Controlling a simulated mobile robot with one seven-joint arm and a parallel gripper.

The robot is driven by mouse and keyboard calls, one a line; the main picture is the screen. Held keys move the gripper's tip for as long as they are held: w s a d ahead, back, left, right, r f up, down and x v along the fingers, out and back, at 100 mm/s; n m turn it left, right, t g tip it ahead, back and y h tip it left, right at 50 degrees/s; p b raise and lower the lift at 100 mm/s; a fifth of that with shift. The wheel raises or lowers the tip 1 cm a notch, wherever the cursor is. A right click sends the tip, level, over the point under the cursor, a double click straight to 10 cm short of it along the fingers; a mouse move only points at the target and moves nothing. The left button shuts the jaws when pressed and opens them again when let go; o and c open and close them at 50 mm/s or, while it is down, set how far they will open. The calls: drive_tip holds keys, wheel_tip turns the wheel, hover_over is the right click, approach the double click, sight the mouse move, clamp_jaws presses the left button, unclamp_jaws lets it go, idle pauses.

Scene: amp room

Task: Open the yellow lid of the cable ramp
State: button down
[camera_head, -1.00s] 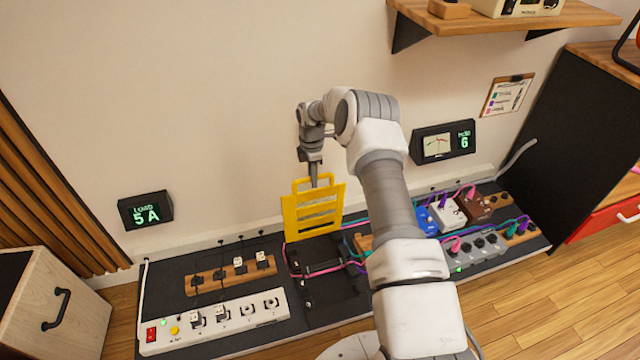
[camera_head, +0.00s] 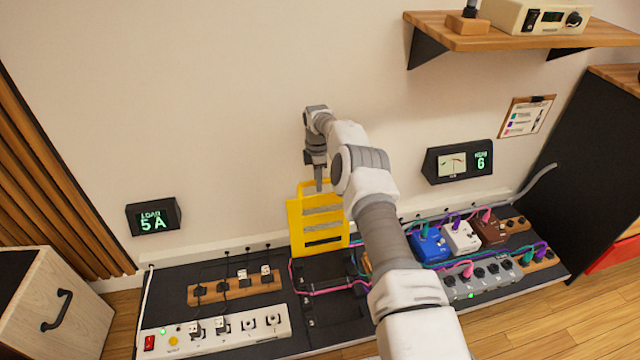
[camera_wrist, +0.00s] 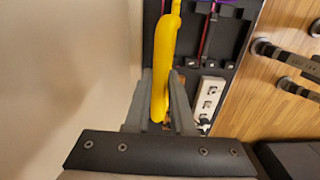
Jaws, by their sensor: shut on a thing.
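The yellow lid (camera_head: 321,226) of the cable ramp stands raised, close to upright, at the back of the black ramp base (camera_head: 333,308). The base lies open in front of it, with pink and dark cables across it. My gripper (camera_head: 319,184) is at the top edge of the lid. In the wrist view the yellow lid (camera_wrist: 164,70) runs between the two fingers of my gripper (camera_wrist: 160,112), which are shut on its edge. My forearm hides part of the area right of the lid.
A white power strip (camera_head: 215,333) and a wooden socket strip (camera_head: 234,288) lie to the left. Pedals, such as a blue one (camera_head: 429,245), with cables sit to the right. The wall is close behind the lid. A wooden shelf (camera_head: 500,30) juts out at upper right.

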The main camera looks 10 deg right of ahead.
drive_tip(key=shift+w+a, duration=0.1)
drive_tip(key=shift+a, duration=0.05)
idle(0.3)
drive_tip(key=c, duration=0.8)
unclamp_jaws()
drive_tip(key=shift+o, duration=0.2)
wheel_tip(320, 180, up, 17)
drive_tip(key=p, duration=0.5)
drive_tip(key=shift+w+r+p, duration=0.15)
drive_tip(key=shift+r+p, duration=0.05)
drive_tip(key=shift+p, duration=0.2)
